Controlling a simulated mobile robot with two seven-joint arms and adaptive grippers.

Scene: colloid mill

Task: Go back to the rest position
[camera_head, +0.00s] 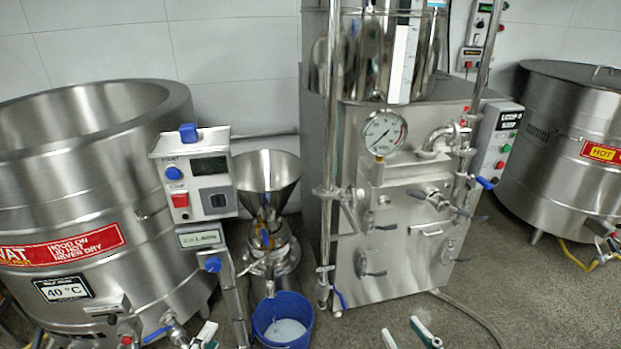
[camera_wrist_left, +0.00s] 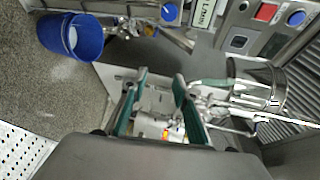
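My left gripper (camera_head: 203,336) shows only its green and pale fingertips at the bottom edge of the head view, in front of the left vat's outlet. In the left wrist view my left gripper (camera_wrist_left: 158,90) has its two green-padded fingers apart, with nothing between them. My right gripper (camera_head: 408,334) also shows only its fingertips at the bottom edge of the head view. They are apart, with bare floor between them. The rest of both arms is out of the head view.
A steel vat (camera_head: 90,180) stands left. A control box (camera_head: 195,180) on a post, a colloid mill with funnel (camera_head: 267,175) and a blue bucket (camera_head: 283,325) stand centre. A steel machine (camera_head: 400,230) and another vat (camera_head: 565,140) stand right. Floor is clear front right.

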